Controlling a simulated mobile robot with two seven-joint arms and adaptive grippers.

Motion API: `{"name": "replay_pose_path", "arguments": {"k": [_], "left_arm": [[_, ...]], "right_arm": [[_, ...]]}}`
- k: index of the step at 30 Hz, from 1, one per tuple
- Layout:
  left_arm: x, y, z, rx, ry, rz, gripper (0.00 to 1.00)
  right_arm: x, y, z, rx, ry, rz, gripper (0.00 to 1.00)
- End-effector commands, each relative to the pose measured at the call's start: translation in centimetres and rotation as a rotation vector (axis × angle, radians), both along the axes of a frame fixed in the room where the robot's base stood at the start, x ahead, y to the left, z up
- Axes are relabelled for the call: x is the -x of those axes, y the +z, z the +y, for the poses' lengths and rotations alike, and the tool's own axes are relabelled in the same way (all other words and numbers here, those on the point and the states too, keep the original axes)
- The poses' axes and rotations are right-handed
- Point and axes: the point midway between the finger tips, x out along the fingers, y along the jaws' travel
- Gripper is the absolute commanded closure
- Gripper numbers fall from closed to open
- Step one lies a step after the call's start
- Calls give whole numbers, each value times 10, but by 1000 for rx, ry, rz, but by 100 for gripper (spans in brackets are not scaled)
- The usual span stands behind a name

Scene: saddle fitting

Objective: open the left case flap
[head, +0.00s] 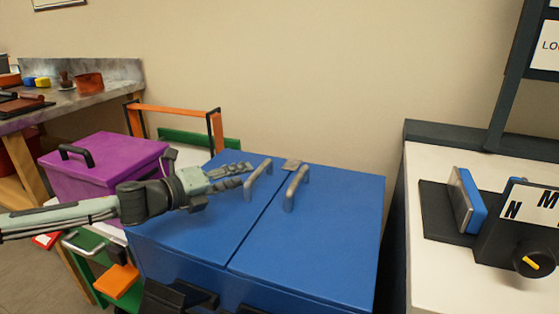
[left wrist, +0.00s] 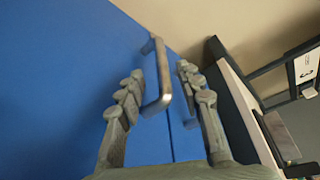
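The blue case has two flaps on top. The left case flap (head: 190,228) and the right flap (head: 325,235) both lie shut, with a seam between them. The left flap's grey bar handle (head: 257,180) stands beside the seam. My left gripper (head: 246,172) reaches in from the left, with its fingertips at this handle. In the left wrist view the handle (left wrist: 162,85) lies between the two spread fingers, with gaps showing on both sides. The left gripper is open. My right gripper cannot be made out.
The right flap's handle (head: 296,188) stands close to the right of the left one. A purple box (head: 105,160) is at the left. An orange-barred rack (head: 175,112) stands behind. A white-topped counter (head: 425,210) is at the right.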

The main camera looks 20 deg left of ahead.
Motion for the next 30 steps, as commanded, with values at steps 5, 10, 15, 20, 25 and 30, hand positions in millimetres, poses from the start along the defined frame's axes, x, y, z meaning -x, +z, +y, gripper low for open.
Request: {"name": "replay_pose_path", "arguments": {"k": [5,10,15,20,25,30], "left_arm": [[-2,0,0,2,2,-1,64],[-10,0,-1,4,5,-4,64],[-21,-2,-5,3,4,-5,64],[-34,-4,-8,5,5,-4,64],[-50,-8,-15,3,1,-3,64],[-65,-13,-18,3,3,-2,64]], "right_arm": [[0,0,0,-1,0,1,60],[-1,-1,0,-1,0,1,60],[-1,-3,0,-2,0,2,60],[-5,-9,0,-5,3,7,60],[-10,-22,1,-12,5,14,60],[-13,-33,1,-17,7,18,60]]}}
